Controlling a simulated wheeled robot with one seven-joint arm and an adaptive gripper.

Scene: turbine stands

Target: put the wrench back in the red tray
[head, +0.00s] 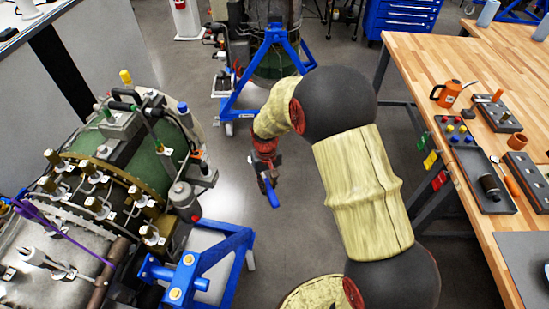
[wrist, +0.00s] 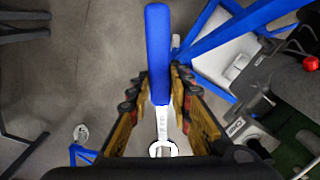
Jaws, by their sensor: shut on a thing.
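The wrench (wrist: 158,50) has a blue handle and a silver ring end, seen in the wrist view. My gripper (wrist: 159,86) is shut on it, with one finger on each side of the handle. In the head view my gripper (head: 267,165) hangs over the floor between the turbine and the workbench. The blue handle (head: 269,193) shows just below it, clear of the stand. I see no red tray in either view.
A green turbine (head: 160,150) on a blue stand (head: 205,265) is close on the left. A wooden workbench (head: 430,60) on the right carries a dark tray (head: 490,207), an orange mug (head: 447,94) and fixture blocks. Another blue stand (head: 245,95) is behind. Open floor lies between.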

